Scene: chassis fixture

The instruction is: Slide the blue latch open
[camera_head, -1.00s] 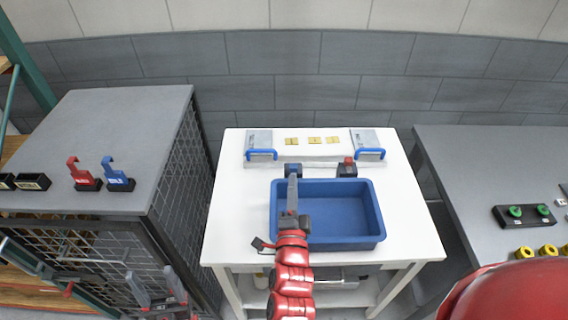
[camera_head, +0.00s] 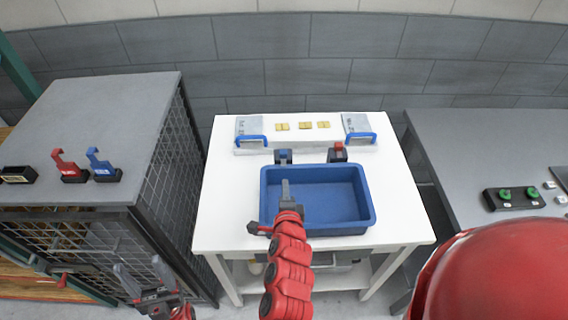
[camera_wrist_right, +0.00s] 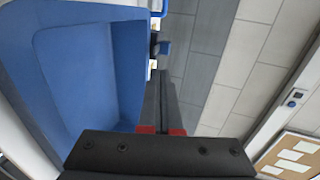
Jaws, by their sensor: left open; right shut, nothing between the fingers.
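A small dark block with a blue top, which looks like the blue latch (camera_head: 283,156), stands on the white table just behind the blue tray. A similar block with a red top (camera_head: 338,153) stands to its right. My right gripper (camera_head: 285,186) is shut and empty above the left part of the tray, in front of the blue block and apart from it. In the right wrist view the shut fingers (camera_wrist_right: 158,90) point toward a small blue block (camera_wrist_right: 161,47) beside the tray wall. My left gripper (camera_head: 142,277) is open and empty, low at the left near the mesh cage.
The blue tray (camera_head: 368,207) looks empty. Grey plates with blue handles (camera_head: 251,139) and several yellow pieces (camera_head: 305,125) lie at the table's back. A red hook (camera_head: 68,166) and a blue hook (camera_head: 102,166) stand on the left grey bench.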

